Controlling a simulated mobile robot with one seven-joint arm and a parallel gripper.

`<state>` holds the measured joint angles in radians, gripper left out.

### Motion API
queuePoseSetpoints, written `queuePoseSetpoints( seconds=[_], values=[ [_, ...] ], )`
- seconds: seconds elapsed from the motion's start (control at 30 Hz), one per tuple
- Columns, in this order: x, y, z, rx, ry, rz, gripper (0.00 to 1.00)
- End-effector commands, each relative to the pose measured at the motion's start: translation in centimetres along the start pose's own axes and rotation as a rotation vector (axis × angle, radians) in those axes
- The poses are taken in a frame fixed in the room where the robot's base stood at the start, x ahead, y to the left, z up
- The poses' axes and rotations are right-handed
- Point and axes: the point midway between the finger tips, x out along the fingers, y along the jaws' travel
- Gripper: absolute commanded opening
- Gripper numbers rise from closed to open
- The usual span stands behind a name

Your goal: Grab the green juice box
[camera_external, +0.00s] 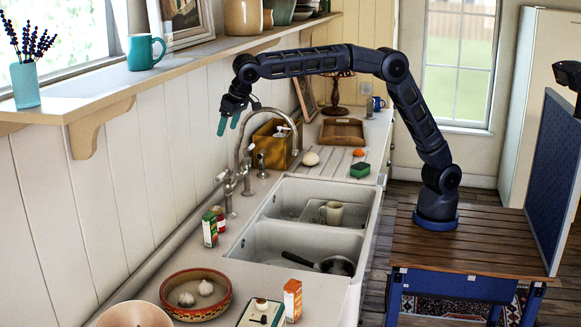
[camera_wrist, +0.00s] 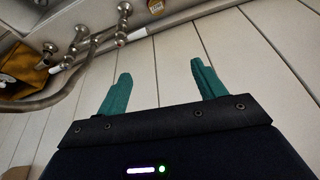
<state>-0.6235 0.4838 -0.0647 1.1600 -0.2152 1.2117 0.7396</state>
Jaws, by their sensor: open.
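The green juice box (camera_external: 210,230) is a small white and green carton. It stands upright on the counter left of the sink, in front of a red jar (camera_external: 218,215). My gripper (camera_external: 228,123) is high above the counter near the panelled wall, beyond and well above the carton. Its two teal fingers are spread with nothing between them, as the wrist view also shows (camera_wrist: 160,72). The green juice box cannot be made out in the wrist view, which faces mostly white wall panels.
The tap (camera_external: 240,165) rises between my gripper and the sink (camera_external: 280,247). A yellow box (camera_external: 268,147) stands behind the tap. An orange carton (camera_external: 292,299) and a bowl with garlic (camera_external: 180,312) are nearer the front. A shelf (camera_external: 120,82) juts from the wall at left.

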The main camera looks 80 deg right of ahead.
Motion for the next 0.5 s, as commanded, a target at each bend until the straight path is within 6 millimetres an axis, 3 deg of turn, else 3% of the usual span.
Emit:
queuePoseSetpoints(
  seconds=[0.2, 0.5],
  values=[
    [2.2, -4.5, 0.2, 0.003, 0.008, 0.004, 0.69],
    [4.2, -8.2, 0.8, 0.009, 0.015, 0.008, 0.69]
  ],
)
